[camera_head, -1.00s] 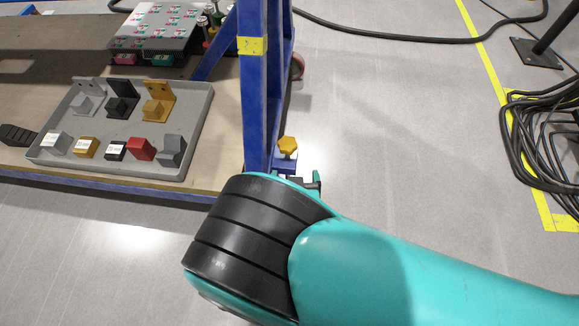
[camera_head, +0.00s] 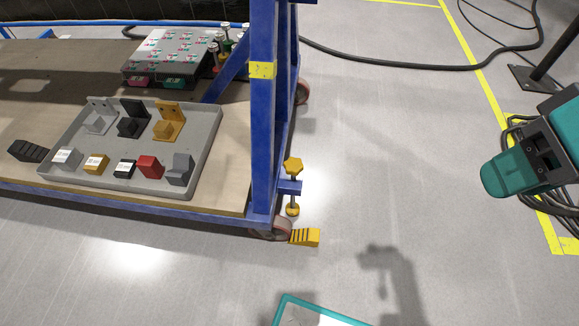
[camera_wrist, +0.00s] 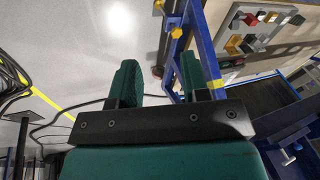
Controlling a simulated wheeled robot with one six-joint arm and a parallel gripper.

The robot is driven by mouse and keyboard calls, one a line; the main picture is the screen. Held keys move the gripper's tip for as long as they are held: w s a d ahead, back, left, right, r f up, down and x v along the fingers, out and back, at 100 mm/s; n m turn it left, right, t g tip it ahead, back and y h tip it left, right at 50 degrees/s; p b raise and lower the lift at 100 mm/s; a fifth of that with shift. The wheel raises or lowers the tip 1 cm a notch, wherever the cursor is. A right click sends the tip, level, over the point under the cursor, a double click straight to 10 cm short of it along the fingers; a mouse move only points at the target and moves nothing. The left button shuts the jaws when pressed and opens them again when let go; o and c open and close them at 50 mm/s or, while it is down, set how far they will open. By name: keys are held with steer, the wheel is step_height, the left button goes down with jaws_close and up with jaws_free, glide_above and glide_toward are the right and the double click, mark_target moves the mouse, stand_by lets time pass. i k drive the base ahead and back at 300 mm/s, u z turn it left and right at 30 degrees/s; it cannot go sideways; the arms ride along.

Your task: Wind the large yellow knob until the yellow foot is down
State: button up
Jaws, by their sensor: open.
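The large yellow knob (camera_head: 293,166) stands on top of a threaded spindle at the blue cart's front right corner post. The spindle passes through a blue bracket (camera_head: 290,187), and the yellow foot (camera_head: 292,210) hangs below it. I cannot tell whether the foot touches the floor. In the wrist view the knob (camera_wrist: 176,32) is small, beyond the fingertips. My gripper (camera_wrist: 158,75) is open and empty, its two green fingers apart, well away from the knob. In the head view, my arm's end part is at the right edge, partly cut off.
A yellow and black wheel chock (camera_head: 305,237) lies by the cart's wheel. A grey tray (camera_head: 210,120) with brackets and blocks sits on the cart's shelf. Black cables (camera_head: 530,200) lie on the floor at right. The floor between cart and cables is clear.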

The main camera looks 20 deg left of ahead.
mark_target(293, 165)
steer(key=k, duration=1.2)
steer(key=z, duration=0.85)
steer(key=i, duration=1.2)
steer(key=u, duration=0.65)
steer(key=i, duration=0.65)
steer(key=u, duration=0.8)
